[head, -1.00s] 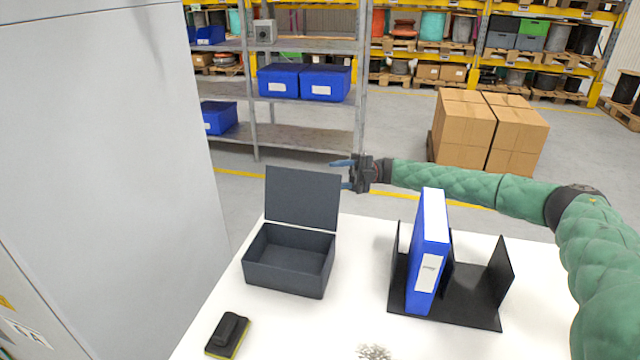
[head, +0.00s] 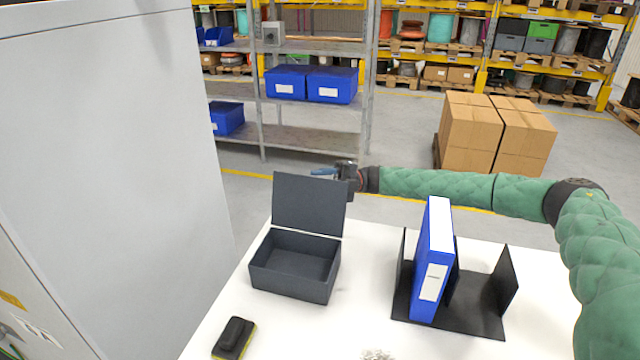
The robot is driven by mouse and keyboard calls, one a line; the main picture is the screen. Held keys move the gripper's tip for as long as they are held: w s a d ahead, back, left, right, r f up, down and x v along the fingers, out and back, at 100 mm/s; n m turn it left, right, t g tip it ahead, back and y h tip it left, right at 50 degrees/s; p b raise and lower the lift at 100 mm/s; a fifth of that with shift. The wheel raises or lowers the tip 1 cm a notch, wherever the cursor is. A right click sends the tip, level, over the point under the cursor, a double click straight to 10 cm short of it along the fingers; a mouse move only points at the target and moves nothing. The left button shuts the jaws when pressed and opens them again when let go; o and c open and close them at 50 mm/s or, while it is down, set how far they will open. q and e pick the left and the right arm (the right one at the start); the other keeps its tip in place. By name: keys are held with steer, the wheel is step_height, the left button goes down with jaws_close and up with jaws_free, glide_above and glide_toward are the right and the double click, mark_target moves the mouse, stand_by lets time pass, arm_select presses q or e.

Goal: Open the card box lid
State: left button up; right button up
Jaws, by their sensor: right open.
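The dark grey card box (head: 292,280) stands on the white table, left of its middle. Its lid (head: 309,204) stands up at the back edge, leaning slightly backward, and the box's empty inside shows. My right gripper (head: 322,173) is behind the top right corner of the lid, partly hidden by it. Its blue fingers point left and are open, with nothing seen between them. I cannot tell whether it touches the lid. My left gripper is not in view.
A black file holder (head: 480,318) with a blue binder (head: 434,262) stands right of the box. A black and green eraser (head: 234,338) lies at the table's front left. A tall grey cabinet (head: 110,150) rises at the left. White table (head: 365,265) is bare between box and holder.

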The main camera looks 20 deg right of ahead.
jaws_close()
steer(key=shift+s+a+r+n+g+h+b, duration=0.15)
steer(key=shift+s+a+r+n+h+b, duration=0.1)
steer(key=shift+s+n+h, duration=0.15)
steer(key=shift+s+a+r+n+g+h+b, duration=0.2)
steer(key=shift+s+n+h, duration=0.1)
steer(key=shift+n, duration=0.1)
steer(key=shift+s+a+r+h, duration=0.2)
steer(key=shift+s+a+h, duration=0.05)
steer(key=shift+s+h, duration=0.05)
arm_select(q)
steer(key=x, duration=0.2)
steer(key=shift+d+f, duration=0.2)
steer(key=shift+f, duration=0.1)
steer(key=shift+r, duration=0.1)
